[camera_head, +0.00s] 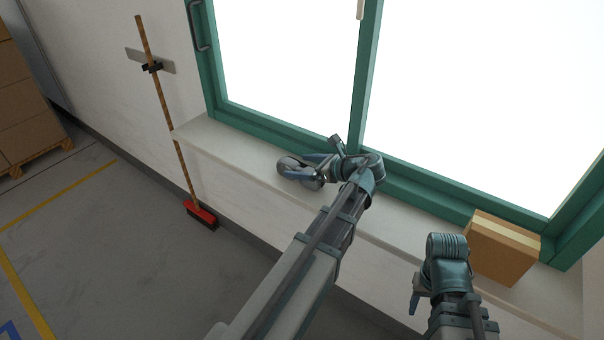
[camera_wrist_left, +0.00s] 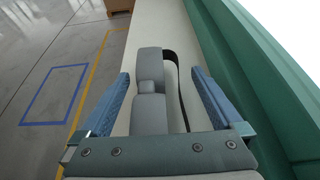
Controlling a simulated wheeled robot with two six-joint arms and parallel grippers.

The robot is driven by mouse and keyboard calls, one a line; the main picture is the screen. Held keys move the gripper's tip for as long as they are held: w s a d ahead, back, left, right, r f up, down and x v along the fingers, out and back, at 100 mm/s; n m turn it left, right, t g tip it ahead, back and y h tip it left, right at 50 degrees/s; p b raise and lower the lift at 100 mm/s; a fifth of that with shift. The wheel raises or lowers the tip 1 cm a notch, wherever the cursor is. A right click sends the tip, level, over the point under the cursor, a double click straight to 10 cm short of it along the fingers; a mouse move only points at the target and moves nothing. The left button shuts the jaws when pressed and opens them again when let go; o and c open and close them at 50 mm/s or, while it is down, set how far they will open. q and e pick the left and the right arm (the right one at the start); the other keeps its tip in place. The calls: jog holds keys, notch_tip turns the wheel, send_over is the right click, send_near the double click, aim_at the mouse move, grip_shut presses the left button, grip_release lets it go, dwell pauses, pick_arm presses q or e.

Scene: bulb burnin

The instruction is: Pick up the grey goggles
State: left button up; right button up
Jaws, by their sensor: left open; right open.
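The grey goggles (camera_head: 289,167) lie on the white window sill in the head view, partly covered by my left gripper. In the left wrist view the grey goggles (camera_wrist_left: 149,95) lie lengthwise between my left gripper's fingers, with a dark strap curving along their right side. My left gripper (camera_head: 318,170) is open over the goggles; its blue fingers also show in the left wrist view (camera_wrist_left: 158,98), one on each side with gaps. My right gripper (camera_head: 414,298) is at the lower right in front of the sill, apart from the goggles and empty.
The sill (camera_head: 225,142) runs below a green-framed window (camera_head: 362,75). A cardboard box (camera_head: 500,247) stands on the sill's right part. A broom (camera_head: 172,130) hangs on the wall at the left. Stacked boxes (camera_head: 25,100) stand far left. Grey floor lies open below.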

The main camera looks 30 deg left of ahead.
aim_at(303, 166)
pick_arm(q)
jog(key=c, duration=1.4)
jog(key=shift+r, duration=0.1)
jog(key=shift+r+p, duration=0.8)
jog(key=shift+p, duration=0.05)
jog(key=shift+s+d+r+p, duration=0.15)
jog(key=shift+r+p, duration=0.4)
jog(key=shift+p, duration=0.05)
jog(key=shift+s+d+r+p, duration=0.15)
jog(key=shift+r+p, duration=0.4)
jog(key=s+d+r+p, duration=0.1)
jog(key=s+d, duration=0.9)
jog(key=d, duration=0.1)
jog(key=shift+s, duration=0.2)
